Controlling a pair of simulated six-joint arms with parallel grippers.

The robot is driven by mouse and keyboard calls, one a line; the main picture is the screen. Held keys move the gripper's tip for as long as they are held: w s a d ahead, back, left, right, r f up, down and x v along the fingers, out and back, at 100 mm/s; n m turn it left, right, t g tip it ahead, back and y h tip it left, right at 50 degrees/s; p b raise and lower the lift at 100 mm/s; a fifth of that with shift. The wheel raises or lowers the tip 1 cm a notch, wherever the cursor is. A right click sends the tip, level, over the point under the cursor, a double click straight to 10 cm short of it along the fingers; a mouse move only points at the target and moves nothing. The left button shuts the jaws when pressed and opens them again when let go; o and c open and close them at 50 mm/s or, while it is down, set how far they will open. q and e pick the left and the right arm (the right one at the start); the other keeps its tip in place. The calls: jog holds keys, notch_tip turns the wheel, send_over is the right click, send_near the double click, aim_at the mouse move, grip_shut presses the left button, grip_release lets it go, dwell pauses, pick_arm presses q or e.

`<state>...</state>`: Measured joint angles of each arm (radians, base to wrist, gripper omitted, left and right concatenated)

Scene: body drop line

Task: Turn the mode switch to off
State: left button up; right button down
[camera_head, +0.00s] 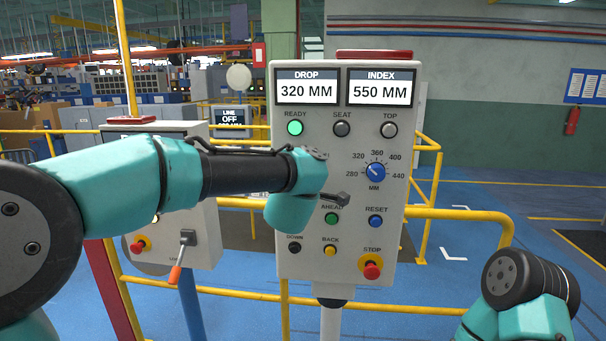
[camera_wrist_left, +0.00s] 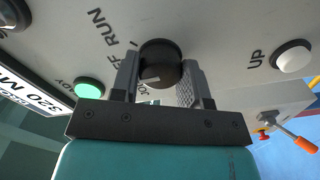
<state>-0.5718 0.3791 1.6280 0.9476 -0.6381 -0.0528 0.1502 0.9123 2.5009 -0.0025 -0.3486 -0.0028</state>
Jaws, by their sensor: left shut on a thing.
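The mode switch (camera_wrist_left: 160,48) is a round black knob on the grey panel in the left wrist view. Lettering beside it reads RUN, part of OFF and what looks like JOG. A pale mark shows low on the knob; I cannot tell which setting it points to. My left gripper (camera_wrist_left: 160,68) has a finger on each side of the knob and is shut on it. In the head view my left arm hides the switch and most of that gripper. Part of my right arm shows at lower right; its gripper is out of view.
The control box (camera_head: 292,245) carries a blue dial (camera_head: 375,173), a lit green READY lamp (camera_head: 295,128) and a red STOP button (camera_head: 372,271). A second box with an orange-handled lever (camera_head: 177,272) stands left. Yellow rails (camera_head: 460,213) run behind.

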pick_arm(q)
jog(key=o, duration=0.9)
jog(key=shift+s, duration=0.1)
jog(key=s, duration=0.5)
jog(key=s+a, duration=0.1)
jog(key=s, duration=1.1)
jog(key=shift+s+a, duration=0.1)
jog(key=shift+a, duration=0.05)
